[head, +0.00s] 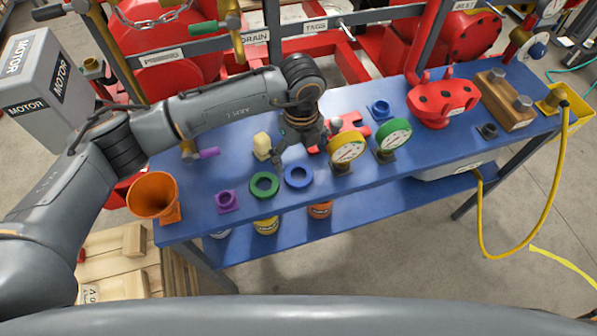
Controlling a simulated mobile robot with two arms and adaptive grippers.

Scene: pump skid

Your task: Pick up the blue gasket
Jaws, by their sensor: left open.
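The blue gasket (298,177) is a flat blue ring lying on the blue bench top (345,181), near its front edge. A green ring (264,185) of similar size lies just left of it. My left gripper (303,153) hangs behind and over the blue gasket with its fingers spread and nothing between them. It looks apart from the gasket, though the exact height is hard to tell. My right gripper is not in view.
A yellow-rimmed gauge (347,146) and a green-rimmed gauge (393,134) stand right of the gasket. A purple fitting (226,201) and an orange funnel (153,195) are on the left. A cream block (262,146) and a red part (350,124) are close to the gripper.

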